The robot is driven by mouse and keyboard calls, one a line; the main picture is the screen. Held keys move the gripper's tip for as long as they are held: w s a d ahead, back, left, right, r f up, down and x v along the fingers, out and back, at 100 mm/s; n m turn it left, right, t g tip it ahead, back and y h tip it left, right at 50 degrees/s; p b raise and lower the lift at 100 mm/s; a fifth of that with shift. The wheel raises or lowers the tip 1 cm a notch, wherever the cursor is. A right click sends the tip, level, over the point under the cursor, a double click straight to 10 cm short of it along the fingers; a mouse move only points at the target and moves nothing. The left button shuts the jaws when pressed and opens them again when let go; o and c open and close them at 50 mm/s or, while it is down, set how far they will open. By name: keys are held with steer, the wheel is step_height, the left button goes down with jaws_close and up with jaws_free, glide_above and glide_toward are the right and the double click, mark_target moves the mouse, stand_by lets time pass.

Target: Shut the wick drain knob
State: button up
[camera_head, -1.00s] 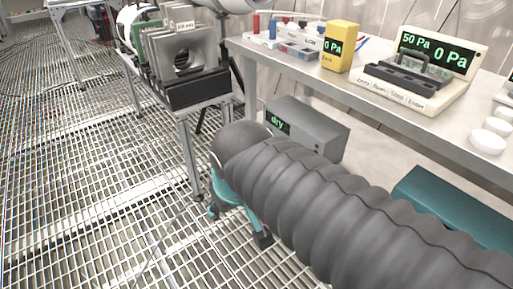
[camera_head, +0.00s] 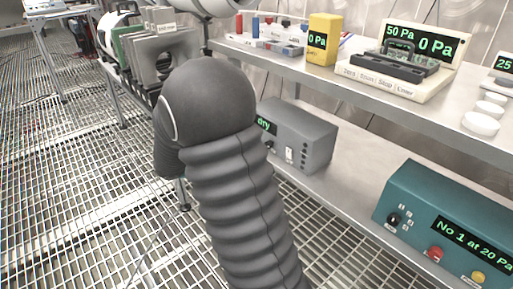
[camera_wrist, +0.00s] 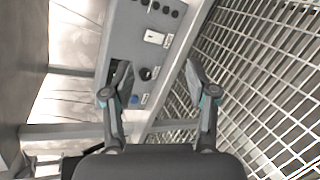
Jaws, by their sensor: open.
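A grey box (camera_head: 312,138) with a green "dry" display stands on the lower shelf of the bench in the head view. In the wrist view its panel (camera_wrist: 142,22) shows turned sideways, with a round black knob (camera_wrist: 147,74), a blue round part (camera_wrist: 134,100) and a white switch (camera_wrist: 154,37). Small labels sit beside them, too small to read, so I cannot tell which is the wick drain knob. My gripper (camera_wrist: 160,75) is open and empty, its fingers spread in front of the panel near the black knob. In the head view my sleeved arm hides the gripper.
A teal box (camera_head: 415,200) with a knob and red and yellow buttons stands right on the lower shelf. The bench top (camera_head: 350,92) above holds a yellow meter (camera_head: 322,40) and a pressure gauge unit (camera_head: 395,75). A stand with grey plates (camera_head: 163,45) is behind my arm.

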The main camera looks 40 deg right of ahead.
mark_target(269, 144)
steer(key=w+d+f+n+t+h+b, duration=0.1)
steer(key=w+d+f+n+t+h, duration=0.2)
steer(key=w+f, duration=0.55)
steer(key=shift+h, duration=0.5)
steer(key=d, duration=0.4)
steer(key=w+d, duration=0.1)
steer(key=d, duration=0.3)
steer(key=d+r, duration=0.1)
steer(key=d, duration=0.3)
steer(key=shift+w+d+b, duration=0.1)
steer(key=shift+w+b, duration=0.2)
steer(key=shift+w, duration=0.1)
steer(key=shift+c, duration=0.3)
steer(key=shift+n, duration=0.3)
jaws_close()
